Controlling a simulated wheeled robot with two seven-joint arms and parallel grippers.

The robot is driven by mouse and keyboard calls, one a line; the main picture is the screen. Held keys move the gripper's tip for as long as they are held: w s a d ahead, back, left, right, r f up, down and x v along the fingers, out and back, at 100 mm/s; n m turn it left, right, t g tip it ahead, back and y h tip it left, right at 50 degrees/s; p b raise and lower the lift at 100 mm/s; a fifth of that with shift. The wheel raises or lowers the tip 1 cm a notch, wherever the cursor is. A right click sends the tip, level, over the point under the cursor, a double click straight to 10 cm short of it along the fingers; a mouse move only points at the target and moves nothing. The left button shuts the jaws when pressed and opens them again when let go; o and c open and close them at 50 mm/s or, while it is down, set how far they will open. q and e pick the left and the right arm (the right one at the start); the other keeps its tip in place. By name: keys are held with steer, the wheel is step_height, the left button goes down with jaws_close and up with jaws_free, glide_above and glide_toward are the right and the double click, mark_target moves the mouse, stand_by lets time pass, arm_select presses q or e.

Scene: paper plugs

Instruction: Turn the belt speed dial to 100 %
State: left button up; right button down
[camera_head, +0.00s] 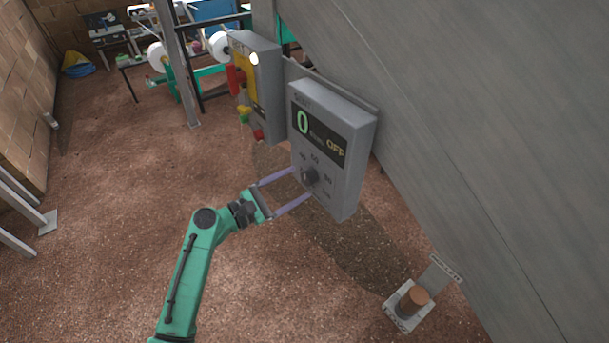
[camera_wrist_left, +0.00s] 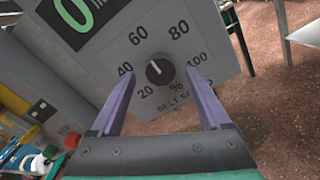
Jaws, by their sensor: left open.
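The belt speed dial (camera_head: 310,177) is a dark round knob low on a grey control box (camera_head: 338,195). In the left wrist view the dial (camera_wrist_left: 160,70) is ringed by marks from 20 to 100 %. Its short white pointer mark points up and left, roughly between 40 and 60. The box's display (camera_head: 318,133) shows a green 0 and OFF. My left gripper (camera_head: 301,182) is open in front of the box, its purple fingers (camera_wrist_left: 160,77) on either side of the dial with visible gaps. Whether the tips touch the panel cannot be told. My right gripper is not in view.
A second grey box (camera_head: 262,95) with red, yellow and green parts stands left of the dial box. A large grey wall (camera_head: 460,110) lies to the right. A pedestal with a brown cylinder (camera_head: 413,299) stands lower right. The brown floor (camera_head: 110,220) at left is clear.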

mark_target(306, 179)
arm_select(q)
steer(key=x, duration=0.3)
steer(key=shift+w+d, duration=0.2)
steer(key=shift+d, duration=0.15)
jaws_close()
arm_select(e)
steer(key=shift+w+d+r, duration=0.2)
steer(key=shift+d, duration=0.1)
